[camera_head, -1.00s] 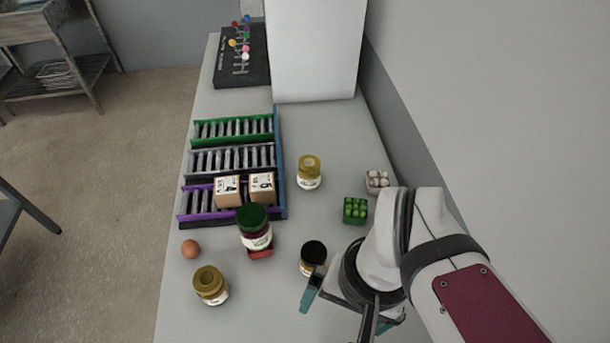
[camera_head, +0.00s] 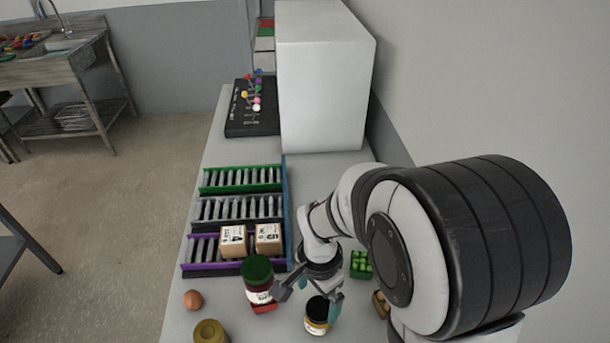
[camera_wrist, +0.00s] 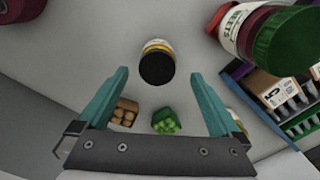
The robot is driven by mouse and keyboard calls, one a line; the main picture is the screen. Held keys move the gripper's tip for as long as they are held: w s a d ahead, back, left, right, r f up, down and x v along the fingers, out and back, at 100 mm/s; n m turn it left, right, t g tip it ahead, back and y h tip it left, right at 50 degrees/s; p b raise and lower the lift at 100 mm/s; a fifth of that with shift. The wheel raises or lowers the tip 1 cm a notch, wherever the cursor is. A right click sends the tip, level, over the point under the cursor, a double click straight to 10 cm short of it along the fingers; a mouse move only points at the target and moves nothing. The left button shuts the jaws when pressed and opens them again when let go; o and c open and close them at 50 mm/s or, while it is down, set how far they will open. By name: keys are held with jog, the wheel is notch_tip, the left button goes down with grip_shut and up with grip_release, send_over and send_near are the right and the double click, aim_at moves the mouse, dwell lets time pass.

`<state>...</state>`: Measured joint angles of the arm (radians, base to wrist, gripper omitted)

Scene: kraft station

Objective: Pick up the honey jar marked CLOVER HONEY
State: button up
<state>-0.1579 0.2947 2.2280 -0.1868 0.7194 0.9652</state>
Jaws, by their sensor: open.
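A jar with a black lid and amber sides (camera_head: 317,318) stands upright on the table; the wrist view shows its lid and a strip of label (camera_wrist: 157,66). Its label cannot be read, so I cannot tell if it says CLOVER HONEY. My gripper (camera_head: 308,297) is open just above it; in the wrist view the teal fingers (camera_wrist: 160,76) lie to either side of the black lid. A mustard-lidded jar (camera_head: 210,332) is cut by the bottom edge. Another jar (camera_wrist: 238,122) is partly hidden behind the right finger in the wrist view.
A green-lidded jar (camera_head: 257,278), labelled BEETS in the wrist view (camera_wrist: 247,28), stands close left of my gripper. A brown egg (camera_head: 193,299), a green carton (camera_head: 361,265), an egg carton (camera_wrist: 125,111) and roller racks with numbered boxes (camera_head: 234,242) surround it.

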aim_at(319, 316)
jog(key=f, duration=0.9)
jog(key=shift+d+f, duration=0.2)
jog(key=shift+d, duration=0.1)
grip_shut()
